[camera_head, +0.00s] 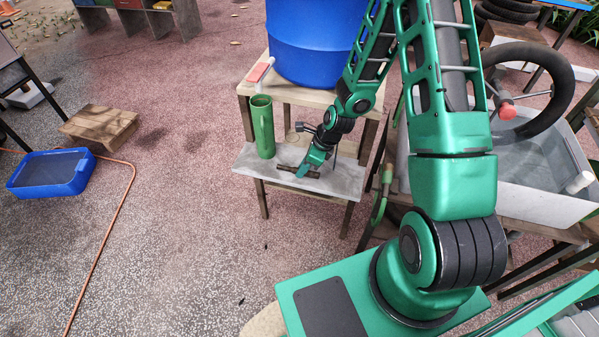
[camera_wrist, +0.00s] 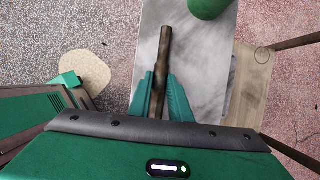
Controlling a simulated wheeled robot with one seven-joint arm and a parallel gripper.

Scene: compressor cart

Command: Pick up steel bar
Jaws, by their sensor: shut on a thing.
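The steel bar (camera_wrist: 164,50) is a brown, rusty-looking rod. In the wrist view it runs lengthwise between the two green fingers of my gripper (camera_wrist: 159,88), which is shut on it. In the head view the bar (camera_head: 299,171) lies across the low grey shelf (camera_head: 345,180), with my gripper (camera_head: 308,170) right at it. I cannot tell whether the bar touches the shelf or is slightly above it. The part of the bar nearest the wrist is hidden by the gripper body.
A green cylinder (camera_head: 262,127) stands on the shelf left of my gripper. A blue barrel (camera_head: 310,40) stands on the wooden table behind. A grey basin (camera_head: 535,175) with a black ring is at the right. A blue tray (camera_head: 50,190) lies on the open floor at left.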

